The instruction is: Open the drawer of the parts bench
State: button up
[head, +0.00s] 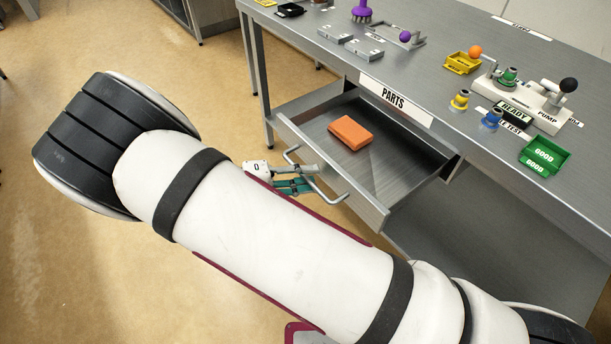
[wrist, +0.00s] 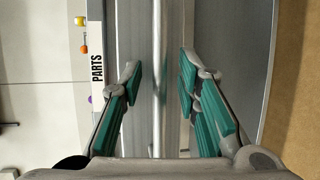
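The drawer (head: 375,190) of the parts bench (head: 340,78) is pulled well out, and its inside shows in the head view. An orange block (head: 350,132) lies in it. The drawer's bar handle (head: 330,193) is on its front; in the wrist view the bar (wrist: 158,40) runs upright through the picture. My gripper (head: 300,180) is at the handle, partly hidden by my arm in the head view. In the wrist view my gripper (wrist: 161,76) has its teal-padded fingers apart, one on each side of the bar, with gaps on both sides.
The bench top carries a white pump unit (head: 535,103), a green GOOD bin (head: 545,155), a yellow bin (head: 463,63) and grey blocks. A lower shelf (head: 480,240) lies under the drawer. Open floor (head: 100,260) extends on the left.

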jog(key=shift+a, duration=0.1)
jog(key=v, duration=1.2)
jog(key=s+d+r+m+g+y, duration=0.1)
jog(key=s+d+r+g+y, duration=0.3)
jog(key=d+r, duration=0.65)
jog(key=s+d+r+m+g+y, duration=0.1)
jog(key=d+r+g+y, duration=0.3)
jog(key=d+r, duration=0.7)
jog(key=s+d+r+m+t+y, duration=0.1)
jog(key=s+d+r+t+y, duration=0.15)
jog(key=s+d+y, duration=0.45)
jog(key=s+d+f+t, duration=0.2)
jog(key=s+t, duration=0.1)
jog(key=s, duration=1.1)
notch_tip(320, 180, up, 21)
jog(key=t+p, duration=0.3)
jog(key=p, duration=1.6)
jog(key=shift+w+a+r+y+p, duration=0.2)
jog(key=shift+y+p, duration=0.1)
jog(key=shift+p, duration=0.05)
